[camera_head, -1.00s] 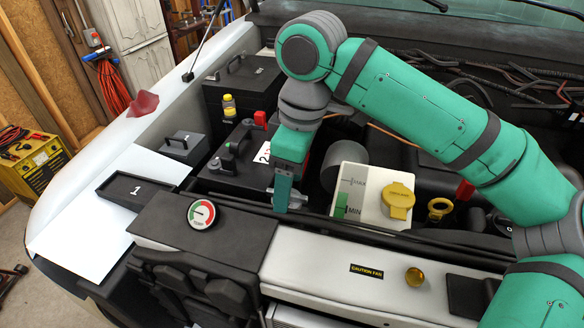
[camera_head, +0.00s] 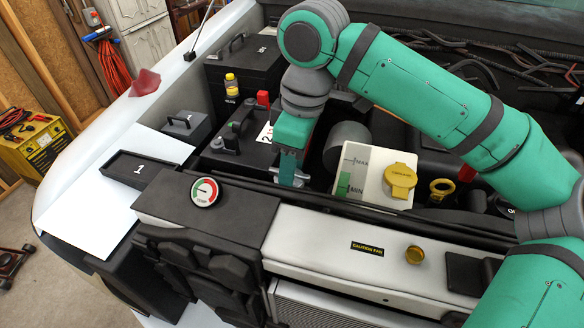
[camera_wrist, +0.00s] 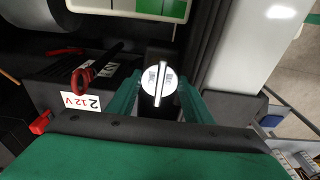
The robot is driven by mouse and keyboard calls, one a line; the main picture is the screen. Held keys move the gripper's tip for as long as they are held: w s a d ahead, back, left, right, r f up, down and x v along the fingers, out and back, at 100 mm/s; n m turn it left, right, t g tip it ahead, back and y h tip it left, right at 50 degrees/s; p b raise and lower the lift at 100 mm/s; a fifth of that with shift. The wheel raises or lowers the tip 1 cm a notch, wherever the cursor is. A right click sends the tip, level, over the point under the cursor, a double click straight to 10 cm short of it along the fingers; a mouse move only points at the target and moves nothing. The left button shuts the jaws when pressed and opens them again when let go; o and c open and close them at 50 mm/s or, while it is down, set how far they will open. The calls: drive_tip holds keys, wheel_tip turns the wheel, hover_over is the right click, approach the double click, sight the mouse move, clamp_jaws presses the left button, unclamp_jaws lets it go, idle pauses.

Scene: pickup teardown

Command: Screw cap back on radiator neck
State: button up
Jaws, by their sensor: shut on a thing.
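The cap (camera_wrist: 160,83) is a pale round disc with a raised bar across it, seen from above in the wrist view. My gripper (camera_wrist: 160,98) is shut on it, with one green finger on each side. In the head view my gripper (camera_head: 289,180) points down between the battery and the coolant reservoir, behind the front panel. A pale bit of the cap (camera_head: 301,178) shows beside the fingers there. The radiator neck is not visible; a dark shape lies under the cap. I cannot tell whether the cap touches the neck.
The white reservoir (camera_head: 360,172) with a yellow lid (camera_head: 399,180) stands close right of my gripper. The black battery (camera_head: 235,155) is close left. The front panel (camera_head: 340,247) and temperature gauge (camera_head: 204,191) lie in front. The tray marked 1 (camera_head: 140,168) is at left.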

drive_tip(key=m, duration=0.3)
drive_tip(key=shift+a, duration=0.2)
drive_tip(key=m, duration=0.4)
drive_tip(key=shift+w+t+h, duration=0.1)
drive_tip(key=shift+t+h, duration=0.2)
drive_tip(key=shift+t, duration=0.1)
drive_tip(key=m, duration=0.4)
drive_tip(key=shift+d+m, duration=0.1)
drive_tip(key=shift+m, duration=0.2)
drive_tip(key=m, duration=0.3)
drive_tip(key=shift+h, duration=0.4)
drive_tip(key=shift+d, duration=0.1)
drive_tip(key=shift+w, duration=0.1)
drive_tip(key=o, duration=1.2)
drive_tip(key=shift+w, duration=0.1)
drive_tip(key=shift+o, duration=0.5)
drive_tip(key=shift+s, duration=0.2)
